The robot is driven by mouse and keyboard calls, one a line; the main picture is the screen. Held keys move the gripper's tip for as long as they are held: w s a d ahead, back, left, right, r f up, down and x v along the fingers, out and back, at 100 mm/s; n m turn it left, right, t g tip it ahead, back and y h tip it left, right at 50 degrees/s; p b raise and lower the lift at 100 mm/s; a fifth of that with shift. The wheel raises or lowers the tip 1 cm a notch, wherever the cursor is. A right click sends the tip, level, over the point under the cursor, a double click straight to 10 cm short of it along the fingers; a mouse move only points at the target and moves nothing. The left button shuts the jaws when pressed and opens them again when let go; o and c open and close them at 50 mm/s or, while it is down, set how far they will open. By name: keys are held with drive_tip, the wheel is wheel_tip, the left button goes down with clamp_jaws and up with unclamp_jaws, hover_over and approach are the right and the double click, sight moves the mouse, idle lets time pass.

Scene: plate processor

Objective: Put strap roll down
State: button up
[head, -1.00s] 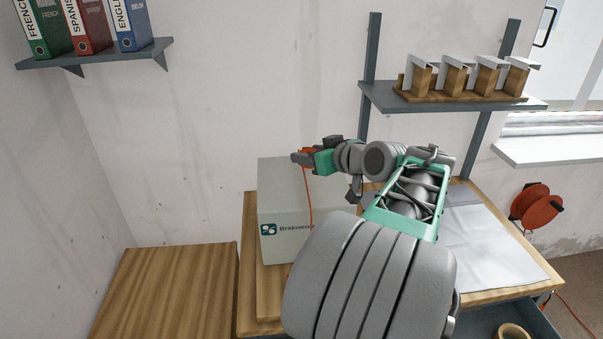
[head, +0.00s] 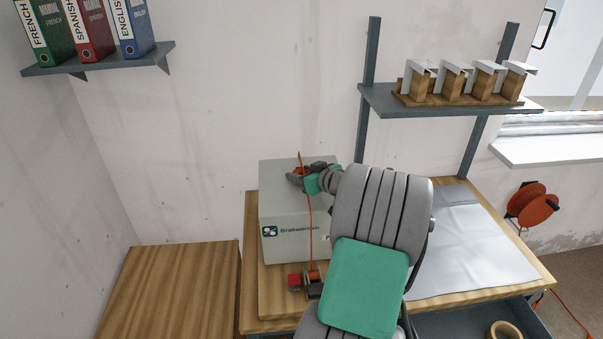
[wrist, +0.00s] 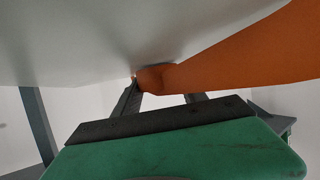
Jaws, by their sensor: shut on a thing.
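My gripper (head: 294,178) is at the top of the grey box (head: 285,215), near the middle of its upper face. It is shut on the orange strap roll (head: 299,171), which my fingers partly hide. In the wrist view the fingers (wrist: 160,95) close on an orange end, and a wide orange strap (wrist: 235,62) runs off to the upper right. The pale surface fills the top of that view. In the head view the strap (head: 310,225) hangs down the box front to a red and black ratchet (head: 313,287). Whether the roll touches the box is unclear.
The box stands on a wooden board on the workbench (head: 480,291). A grey sheet (head: 465,255) lies on the right. A shelf (head: 440,103) with wooden holders is above, and a binder shelf (head: 100,60) is at upper left. An open drawer with a tape roll (head: 503,331) is lower right.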

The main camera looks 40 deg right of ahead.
drive_tip(key=o, duration=0.9)
drive_tip(key=shift+f, duration=0.15)
drive_tip(key=o, duration=0.5)
